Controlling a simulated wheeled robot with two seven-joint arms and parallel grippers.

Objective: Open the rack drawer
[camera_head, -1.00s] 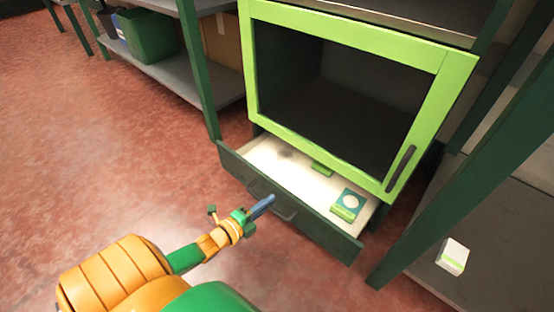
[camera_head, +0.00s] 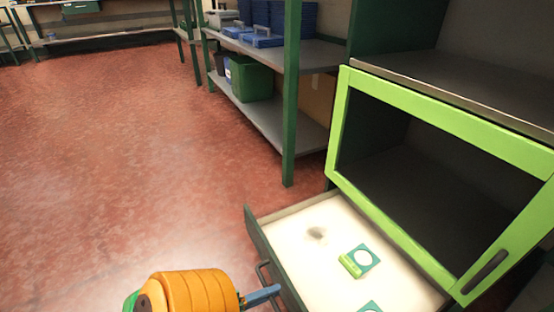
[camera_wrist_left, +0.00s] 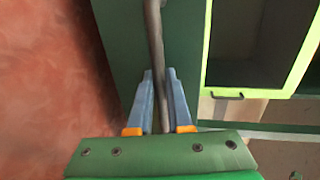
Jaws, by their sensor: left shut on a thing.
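The rack drawer (camera_head: 335,215) is pulled out below the green-framed cabinet door (camera_head: 440,120). Its pale inside holds green-and-white items (camera_head: 357,260). The drawer handle (camera_head: 264,277) is a dark bar on the drawer's front. My left gripper (camera_head: 272,291) is at this handle, partly cut off by the bottom of the head view. In the left wrist view, the blue fingers of my left gripper (camera_wrist_left: 163,98) are shut on the handle (camera_wrist_left: 155,35), one on each side of the bar. My right gripper is in neither view.
The cabinet door with its dark handle (camera_head: 486,272) hangs above the drawer. A shelf (camera_head: 285,120) with a green bin (camera_head: 250,78) and blue boxes (camera_head: 275,18) stands behind. The red floor (camera_head: 130,150) at left is clear.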

